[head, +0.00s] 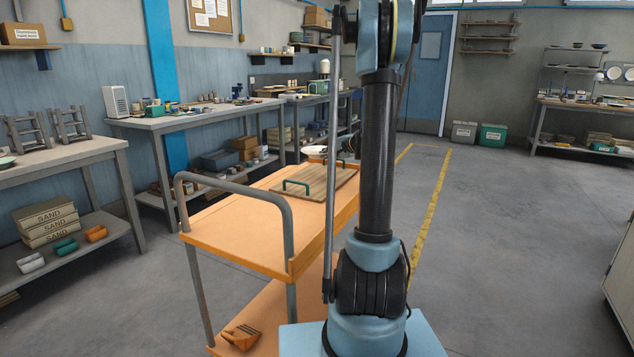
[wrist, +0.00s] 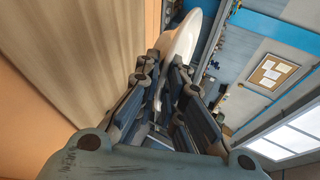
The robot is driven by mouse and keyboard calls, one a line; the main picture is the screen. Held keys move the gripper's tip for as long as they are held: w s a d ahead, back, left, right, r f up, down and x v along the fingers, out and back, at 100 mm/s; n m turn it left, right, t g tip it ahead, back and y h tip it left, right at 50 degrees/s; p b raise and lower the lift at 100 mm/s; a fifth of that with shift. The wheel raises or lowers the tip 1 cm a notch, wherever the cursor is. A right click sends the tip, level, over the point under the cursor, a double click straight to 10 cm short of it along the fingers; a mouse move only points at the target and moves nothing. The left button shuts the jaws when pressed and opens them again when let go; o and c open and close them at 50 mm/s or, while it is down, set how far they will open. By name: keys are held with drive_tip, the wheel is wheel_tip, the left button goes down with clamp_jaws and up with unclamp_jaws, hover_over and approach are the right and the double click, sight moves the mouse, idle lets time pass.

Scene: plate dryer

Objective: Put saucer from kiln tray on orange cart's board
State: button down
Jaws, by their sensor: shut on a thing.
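A white saucer (wrist: 183,38) is pinched at its edge between the fingers of my gripper (wrist: 168,66) in the wrist view. In the head view the saucer (head: 316,150) shows as a pale disc near the far end of the orange cart (head: 235,216), left of my arm, which hides most of the gripper. The wooden board (head: 326,184), with green handles, lies on the cart's top. In the wrist view the board (wrist: 85,45) fills the left side, beside the saucer; I cannot tell whether they touch. The board's visible top is bare. I cannot make out a kiln tray.
The cart has a grey rail (head: 236,188) at its near end and a dustpan-like item (head: 241,337) on its lower shelf. Cluttered workbenches (head: 200,119) stand along the left wall. The floor (head: 510,230) at right is open.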

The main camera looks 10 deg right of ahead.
sight(328, 183)
drive_tip(key=shift+s+f, duration=0.1)
drive_tip(key=shift+f, duration=4.9)
drive_tip(key=c, duration=2)
unclamp_jaws()
drive_tip(key=v, duration=1.2)
